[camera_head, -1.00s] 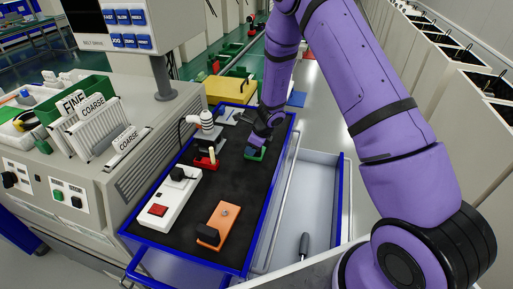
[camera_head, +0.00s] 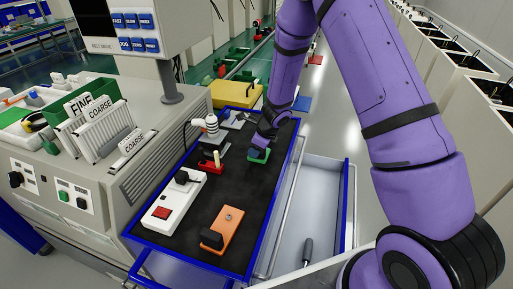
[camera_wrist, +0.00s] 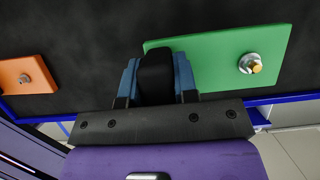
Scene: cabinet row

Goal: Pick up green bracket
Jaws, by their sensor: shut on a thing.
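The green bracket (camera_head: 258,155) lies on the black top of the blue-edged cart (camera_head: 252,196), towards its right side. In the wrist view it is a flat green plate (camera_wrist: 217,62) with a metal bolt at its right end and a black block (camera_wrist: 156,77) at its left end. My gripper (camera_wrist: 157,82) has its blue fingers on both sides of the black block and is shut on it. In the head view my gripper (camera_head: 262,142) comes down over the bracket, and its fingertips are mostly hidden there.
An orange bracket (camera_head: 229,225) lies nearer on the same cart, with a white switch box (camera_head: 173,200) and a red piece (camera_head: 209,166) to the left. An open grey drawer (camera_head: 318,205) holding a dark-handled tool juts out at the right. A grey machine (camera_head: 90,180) stands left.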

